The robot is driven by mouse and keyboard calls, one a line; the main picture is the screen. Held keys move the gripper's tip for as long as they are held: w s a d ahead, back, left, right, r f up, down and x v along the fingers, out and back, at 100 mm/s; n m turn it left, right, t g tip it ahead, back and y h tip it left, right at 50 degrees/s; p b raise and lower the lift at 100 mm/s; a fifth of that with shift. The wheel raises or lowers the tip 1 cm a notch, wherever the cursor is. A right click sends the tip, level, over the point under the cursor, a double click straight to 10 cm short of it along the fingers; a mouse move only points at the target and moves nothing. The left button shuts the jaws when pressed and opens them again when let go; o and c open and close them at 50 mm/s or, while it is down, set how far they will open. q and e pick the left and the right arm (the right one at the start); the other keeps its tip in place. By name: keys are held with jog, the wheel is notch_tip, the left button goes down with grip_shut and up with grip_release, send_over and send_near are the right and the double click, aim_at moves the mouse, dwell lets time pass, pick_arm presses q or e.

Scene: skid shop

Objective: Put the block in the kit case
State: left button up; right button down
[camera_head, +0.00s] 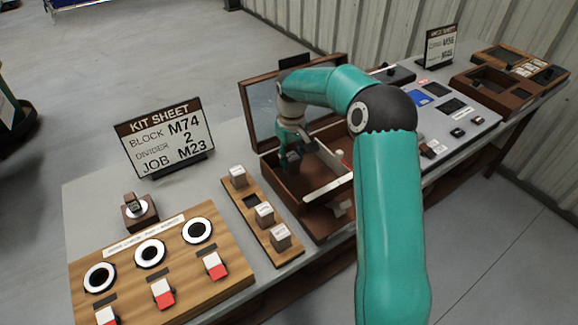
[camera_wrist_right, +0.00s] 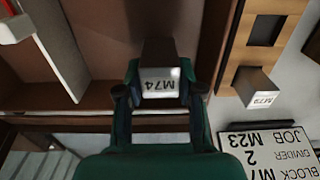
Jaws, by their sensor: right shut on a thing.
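The kit case (camera_head: 283,194) is a dark wooden box with its lid standing open at the back. A pale divider (camera_head: 328,188) crosses it, also visible in the right wrist view (camera_wrist_right: 60,62). My right gripper (camera_head: 292,160) reaches down into the left rear part of the case. In the right wrist view, the gripper (camera_wrist_right: 160,92) is shut on a block (camera_wrist_right: 158,84) with a pale face marked M74. The block is within the case's outline, close to a side wall (camera_wrist_right: 211,50). Whether it touches the floor cannot be told. My left gripper is out of view.
A wooden rack (camera_head: 249,212) left of the case holds three blocks and has one empty slot. The kit sheet (camera_head: 165,138) reads block M74, divider 2, job M23. A panel (camera_head: 150,275) with round dials and red switches lies at front left. My right arm covers the case's right side.

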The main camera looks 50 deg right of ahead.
aim_at(291, 165)
jog(key=shift+f, duration=1.5)
jog(key=shift+f, duration=0.15)
jog(key=c, duration=0.7)
grip_release()
notch_tip(291, 165, up, 12)
jog(key=shift+r, duration=0.2)
